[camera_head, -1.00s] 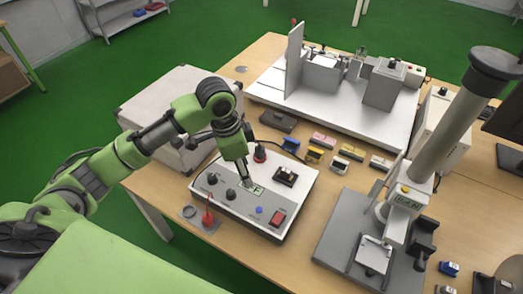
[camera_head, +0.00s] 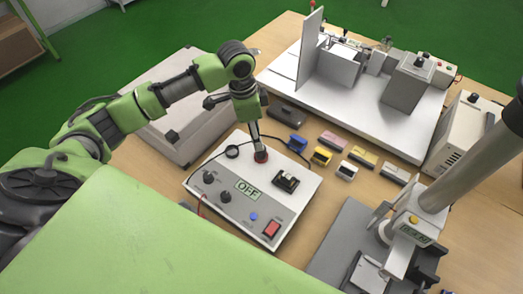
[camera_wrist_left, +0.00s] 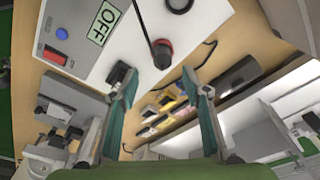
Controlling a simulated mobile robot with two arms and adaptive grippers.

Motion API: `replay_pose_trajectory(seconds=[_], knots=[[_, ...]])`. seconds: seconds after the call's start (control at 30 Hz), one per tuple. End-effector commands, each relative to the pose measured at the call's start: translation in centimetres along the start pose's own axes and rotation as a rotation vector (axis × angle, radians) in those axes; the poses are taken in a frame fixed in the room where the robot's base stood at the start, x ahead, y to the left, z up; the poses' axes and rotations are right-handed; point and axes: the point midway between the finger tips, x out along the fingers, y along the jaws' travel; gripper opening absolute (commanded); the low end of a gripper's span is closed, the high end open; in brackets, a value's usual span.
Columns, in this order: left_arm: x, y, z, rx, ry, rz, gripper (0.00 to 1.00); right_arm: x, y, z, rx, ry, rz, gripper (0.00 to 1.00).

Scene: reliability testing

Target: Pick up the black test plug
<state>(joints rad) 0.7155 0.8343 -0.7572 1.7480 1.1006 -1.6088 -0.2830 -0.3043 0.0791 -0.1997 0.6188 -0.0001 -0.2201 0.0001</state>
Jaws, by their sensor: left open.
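The black plug (camera_wrist_left: 162,56), with a red collar, shows in the left wrist view at the edge of the white test box (camera_wrist_left: 120,55), with a dark cable beside it. In the head view, its red part (camera_head: 261,157) shows at the back of the test box (camera_head: 215,170), directly below my left gripper (camera_head: 257,146), which partly hides it. In the left wrist view, my left gripper (camera_wrist_left: 157,78) is open, with nothing between its fingers, and the plug appears just beyond the fingertips. Whether they touch it is unclear. My right gripper is out of view.
The box carries an OFF display (camera_head: 247,188), a red switch (camera_head: 271,229) and a black rocker (camera_head: 287,181). Several small coloured blocks (camera_head: 330,142) lie behind it. A grey test stand (camera_head: 345,240) is at right, a pale case (camera_head: 185,110) at left.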

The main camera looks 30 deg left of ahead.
Motion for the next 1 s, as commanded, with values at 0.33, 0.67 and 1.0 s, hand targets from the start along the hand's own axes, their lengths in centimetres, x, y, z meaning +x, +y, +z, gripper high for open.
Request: replay_pose_trajectory(seconds=[0.33,0.67,1.0], knots=[[3.5,0.0,-0.1,0.0,0.0,0.002,0.43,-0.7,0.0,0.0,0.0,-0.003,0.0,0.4],[7.8,-0.2,-0.1,0.0,0.0,0.0,0.43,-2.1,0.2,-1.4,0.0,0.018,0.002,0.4],[8.3,-0.2,-0.1,0.001,0.0,-0.001,0.28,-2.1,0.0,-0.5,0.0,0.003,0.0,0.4]])
